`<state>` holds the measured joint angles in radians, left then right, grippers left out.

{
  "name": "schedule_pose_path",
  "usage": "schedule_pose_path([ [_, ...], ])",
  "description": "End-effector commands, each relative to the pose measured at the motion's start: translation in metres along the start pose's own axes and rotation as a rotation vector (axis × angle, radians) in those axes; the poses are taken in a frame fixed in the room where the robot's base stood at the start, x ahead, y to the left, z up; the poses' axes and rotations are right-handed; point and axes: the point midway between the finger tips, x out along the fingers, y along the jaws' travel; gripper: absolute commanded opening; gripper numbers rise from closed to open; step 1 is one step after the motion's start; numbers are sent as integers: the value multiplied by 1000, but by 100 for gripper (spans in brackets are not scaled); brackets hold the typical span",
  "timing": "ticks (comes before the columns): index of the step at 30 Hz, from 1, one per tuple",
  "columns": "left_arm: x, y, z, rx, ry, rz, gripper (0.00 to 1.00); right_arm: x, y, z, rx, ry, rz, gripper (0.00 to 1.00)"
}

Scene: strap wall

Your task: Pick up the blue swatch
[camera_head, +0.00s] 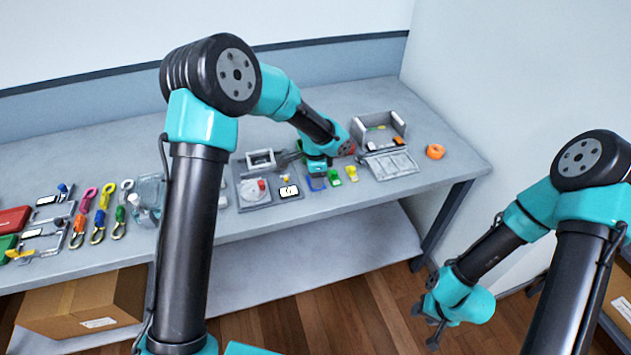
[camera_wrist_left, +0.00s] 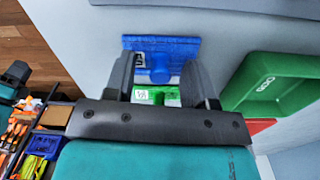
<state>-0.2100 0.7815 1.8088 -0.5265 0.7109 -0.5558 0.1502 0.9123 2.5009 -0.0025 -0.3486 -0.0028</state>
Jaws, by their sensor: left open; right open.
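The blue swatch (camera_head: 316,184) lies near the front of the bench, left of a green swatch (camera_head: 335,179) and a yellow swatch (camera_head: 351,174). In the left wrist view a flat blue piece with a rounded knob, seemingly the blue swatch (camera_wrist_left: 183,47), shows at and beyond my fingertips. A green piece with a white label (camera_wrist_left: 155,95) shows lower between the fingers. My left gripper (camera_head: 291,157) is open and empty, low over the bench just behind the swatches; contact cannot be told. My right gripper (camera_head: 424,325) is open and empty, off the bench at the lower right.
A grey tray with a red knob (camera_head: 255,190) is to the left. Colored carabiners (camera_head: 98,220) and red and green cases lie further left. A cardboard box (camera_head: 85,305) sits below.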

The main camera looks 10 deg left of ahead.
Motion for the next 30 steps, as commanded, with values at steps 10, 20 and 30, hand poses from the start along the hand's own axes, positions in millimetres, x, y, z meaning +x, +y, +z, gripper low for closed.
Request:
schedule_pose_path([
  [10, 0, 0, 0, 0, 0, 0, 44, 0, 0, 0, 0, 0, 0, 43],
  [20, 0, 0, 0, 0, 0, 0, 13, 0, 0, 0, 0, 0, 0, 43],
  [30, 0, 0, 0, 0, 0, 0, 0, 0, 0, 0, 0, 0, 0, 43],
])
